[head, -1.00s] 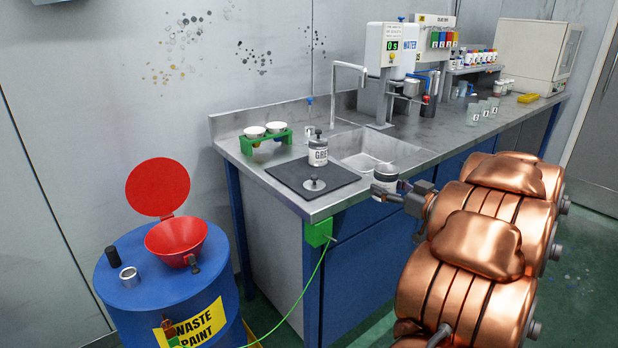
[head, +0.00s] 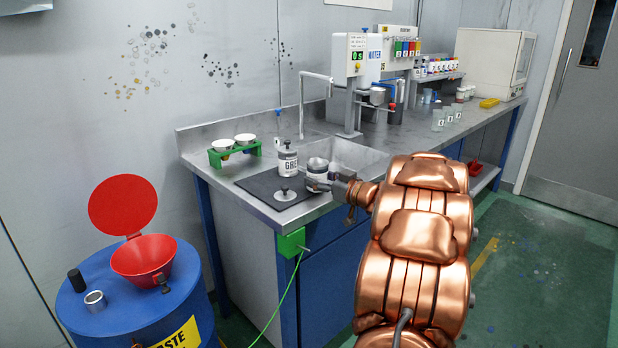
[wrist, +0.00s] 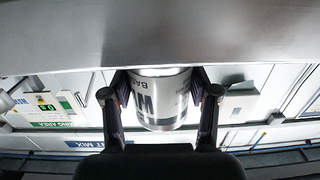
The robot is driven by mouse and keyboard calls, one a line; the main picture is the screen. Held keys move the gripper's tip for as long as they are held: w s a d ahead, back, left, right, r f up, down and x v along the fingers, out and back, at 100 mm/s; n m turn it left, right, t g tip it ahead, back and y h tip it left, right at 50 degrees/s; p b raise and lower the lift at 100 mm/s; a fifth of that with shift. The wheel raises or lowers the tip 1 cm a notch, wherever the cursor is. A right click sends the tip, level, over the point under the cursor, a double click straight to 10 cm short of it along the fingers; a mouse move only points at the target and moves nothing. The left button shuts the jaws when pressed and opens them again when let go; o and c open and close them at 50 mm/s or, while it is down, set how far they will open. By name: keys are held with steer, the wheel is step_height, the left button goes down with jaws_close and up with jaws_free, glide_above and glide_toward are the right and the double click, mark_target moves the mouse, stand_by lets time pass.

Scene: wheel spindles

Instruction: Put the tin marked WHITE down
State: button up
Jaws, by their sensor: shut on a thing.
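My gripper (wrist: 161,105) is shut on a white tin (wrist: 160,98), with one finger on each side of it in the wrist view. Only part of the tin's lettering shows there, so I cannot read its full mark. In the head view the held tin (head: 317,168) is at the right edge of the dark mat (head: 254,184), near the sink; I cannot tell whether it touches the surface. A tin marked GRE (head: 288,161), its last letters cut off, stands upright on the mat to the left of the held tin.
A lid with a knob (head: 286,194) lies on the mat's front part. A green rack (head: 236,153) with two cups stands behind the mat. The sink (head: 352,158) and its tap (head: 316,77) are behind my gripper. A blue waste drum (head: 125,315) with a red funnel stands at the left.

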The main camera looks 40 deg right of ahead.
mark_target(311, 176)
steer(key=w, duration=0.4)
steer(key=shift+w, duration=0.1)
steer(key=shift+w+f+b, duration=0.1)
steer(key=shift+f+b, duration=0.2)
steer(key=shift+b, duration=0.05)
steer(key=o, duration=1.2)
steer(key=shift+f, duration=0.1)
steer(key=shift+s, duration=0.35)
steer(key=s, duration=0.7)
steer(key=s+r+p, duration=0.1)
steer(key=s, duration=0.3)
steer(key=shift+s, duration=0.25)
